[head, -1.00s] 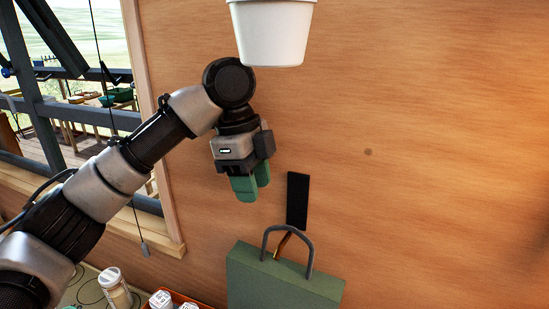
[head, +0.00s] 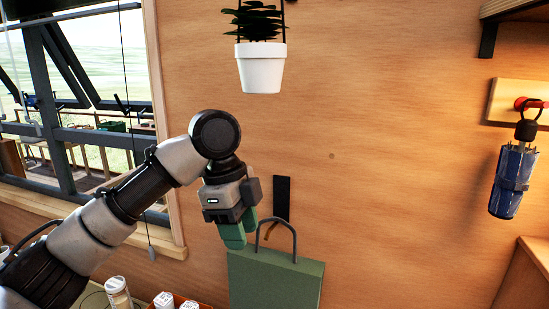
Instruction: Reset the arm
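My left arm comes in from the left in the head view. Its gripper (head: 240,236) points down in front of the wooden wall, with green fingertips. The fingers look close together, but the gap between them is hard to see at this angle, and no object shows in them. A green bag (head: 275,281) with a grey handle hangs at a dark wall hook (head: 282,198), just below and right of the gripper in the picture. My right gripper is out of view.
A white pot (head: 261,70) with a plant hangs above the arm. A blue umbrella-like item (head: 513,181) hangs from a red hook at right. White-capped bottles (head: 164,299) and an orange tray (head: 190,301) stand at the bottom. A window is at left.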

